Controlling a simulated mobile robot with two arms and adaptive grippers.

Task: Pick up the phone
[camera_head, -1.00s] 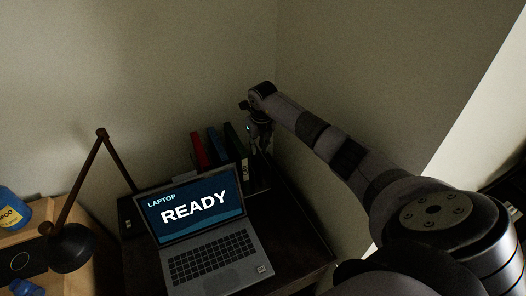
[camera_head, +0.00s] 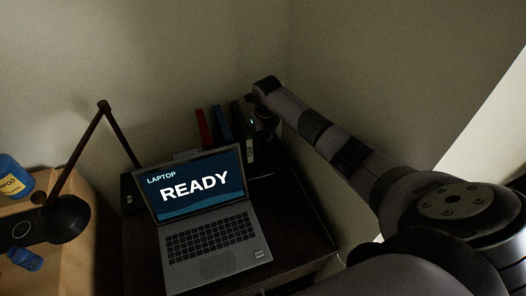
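I cannot make out a phone for certain. A flat dark thing with a pale ring (camera_head: 22,230) lies on the wooden surface at the far left, partly behind the lamp's head; I cannot tell what it is. My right gripper (camera_head: 264,128) hangs at the end of my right arm, close to the right of the upright books at the back of the dark desk. It is dark and small there. Its fingers do not show clearly, and I see nothing held in it. My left gripper is not in view.
An open laptop (camera_head: 210,240) stands on the dark desk (camera_head: 291,222). Red, blue and green books (camera_head: 222,128) stand behind it. A desk lamp (camera_head: 66,216) and blue bottles (camera_head: 12,176) are at the left. Walls close in behind and at the right.

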